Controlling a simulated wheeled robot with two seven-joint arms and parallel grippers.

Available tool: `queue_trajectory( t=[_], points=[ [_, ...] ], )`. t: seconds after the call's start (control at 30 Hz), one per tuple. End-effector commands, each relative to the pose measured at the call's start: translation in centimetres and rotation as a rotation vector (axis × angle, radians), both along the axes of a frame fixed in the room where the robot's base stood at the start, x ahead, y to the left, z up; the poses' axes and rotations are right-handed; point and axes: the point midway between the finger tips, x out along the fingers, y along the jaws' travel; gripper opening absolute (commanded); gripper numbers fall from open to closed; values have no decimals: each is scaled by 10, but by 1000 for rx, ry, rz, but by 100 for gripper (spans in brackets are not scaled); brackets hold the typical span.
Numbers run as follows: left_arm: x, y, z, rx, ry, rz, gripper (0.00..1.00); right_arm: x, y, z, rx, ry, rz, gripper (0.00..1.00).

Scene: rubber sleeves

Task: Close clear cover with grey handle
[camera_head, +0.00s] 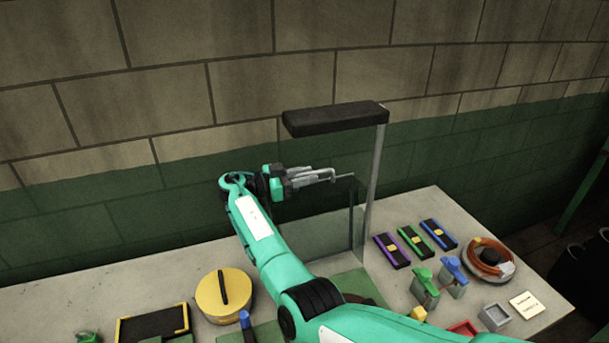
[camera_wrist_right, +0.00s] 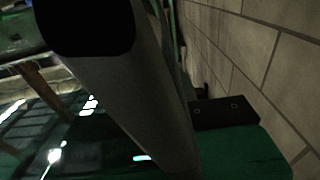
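The clear cover (camera_head: 318,232) stands raised as a see-through upright panel at the back of the table in the head view. A thin grey piece near its top edge (camera_head: 345,177), possibly its handle, shows just beyond my right fingertips. My right gripper (camera_head: 325,176) is at the panel's upper part with its fingers pointing right. I cannot tell whether it touches the cover or how far apart its fingers are. In the right wrist view, a large grey bar with a dark end (camera_wrist_right: 120,80) fills the middle and hides the fingertips. My left gripper is not in view.
A black bar (camera_head: 335,118) on a grey post (camera_head: 376,180) stands above the panel. A yellow round lid (camera_head: 225,295) lies left of my arm.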

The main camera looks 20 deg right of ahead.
Motion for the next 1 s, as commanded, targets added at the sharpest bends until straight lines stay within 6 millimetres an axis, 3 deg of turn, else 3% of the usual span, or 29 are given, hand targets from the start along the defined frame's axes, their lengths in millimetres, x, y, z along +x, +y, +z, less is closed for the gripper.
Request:
queue_trajectory(
  t=[0.03,0.13,0.57,1.0],
  points=[
    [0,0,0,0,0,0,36,0,0,0,0,0,0,19],
    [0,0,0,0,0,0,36,0,0,0,0,0,0,0],
    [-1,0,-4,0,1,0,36,-5,0,1,-1,-17,-1,0],
    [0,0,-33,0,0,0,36,-46,3,9,-8,-146,-1,0]
  ],
)
